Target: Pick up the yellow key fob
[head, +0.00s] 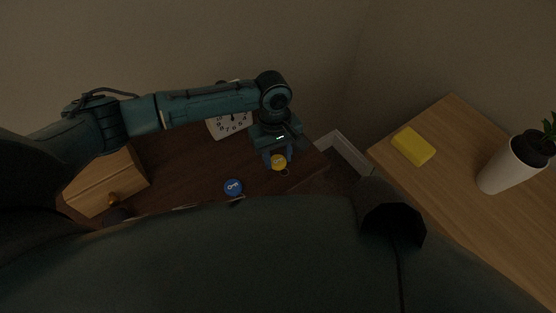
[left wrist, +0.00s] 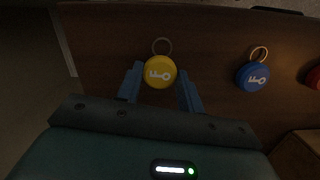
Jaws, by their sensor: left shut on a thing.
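The yellow key fob (head: 279,162) is a round disc with a white key mark and a metal ring, near the right end of the dark wooden table. My left gripper (head: 276,158) reaches down over it from above. In the left wrist view the yellow fob (left wrist: 160,72) sits between the two blue fingers (left wrist: 160,88), its ring pointing away from the palm. The gripper is shut on it. I cannot tell whether the fob is clear of the tabletop. My right gripper is not in view.
A blue key fob (head: 233,187) lies left of the yellow one. A red one (left wrist: 315,78) shows at the wrist view's edge. A clock (head: 230,125) and wooden box (head: 106,182) stand on the dark table. A lighter table (head: 463,152) holds a yellow block (head: 413,146) and potted plant (head: 503,172).

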